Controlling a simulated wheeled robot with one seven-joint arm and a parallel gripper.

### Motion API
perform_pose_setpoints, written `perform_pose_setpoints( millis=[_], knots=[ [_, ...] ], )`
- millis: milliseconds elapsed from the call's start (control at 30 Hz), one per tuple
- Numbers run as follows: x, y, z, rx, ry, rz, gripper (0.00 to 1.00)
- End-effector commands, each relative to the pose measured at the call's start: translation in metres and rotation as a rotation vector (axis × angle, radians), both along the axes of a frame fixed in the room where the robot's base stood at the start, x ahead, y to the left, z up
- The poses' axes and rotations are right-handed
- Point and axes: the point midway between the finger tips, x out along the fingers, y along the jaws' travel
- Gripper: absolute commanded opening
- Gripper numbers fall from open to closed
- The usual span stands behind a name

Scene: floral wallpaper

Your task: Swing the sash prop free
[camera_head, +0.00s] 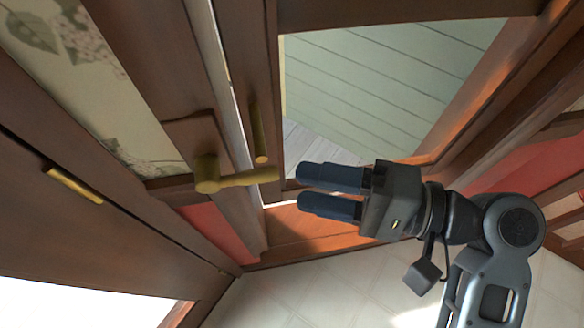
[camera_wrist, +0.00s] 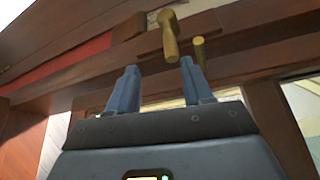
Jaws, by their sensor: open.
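The sash prop is a brass-coloured lever (camera_head: 235,180) on a wooden block on the frame. In the head view it points right, its free end close to the tips of my gripper (camera_head: 300,186). In the wrist view the lever (camera_wrist: 169,36) hangs just beyond and between the two blue fingertips of my gripper (camera_wrist: 158,64). My gripper is open and empty, and I see no clear contact with the lever. A second brass bar (camera_head: 258,135) stands on the neighbouring wooden sash; it also shows in the wrist view (camera_wrist: 199,52), right of the lever.
A window pane (camera_head: 390,100) shows pale green boards behind it. A wooden sill (camera_head: 310,232) runs below the sash. At the left, a dark wooden panel (camera_head: 100,225) carries a brass strip (camera_head: 74,186). The pale tiled surface (camera_head: 310,290) below is clear.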

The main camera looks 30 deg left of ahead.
Motion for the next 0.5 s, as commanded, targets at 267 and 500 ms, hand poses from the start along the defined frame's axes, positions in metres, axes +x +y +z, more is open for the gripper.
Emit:
perform_pose_setpoints(
  millis=[267,500],
  knots=[
    [-0.006,0.013,0.016,0.024,0.003,0.083,0.51],
    [-0.018,0.047,0.014,0.023,0.004,0.081,0.51]
  ],
)
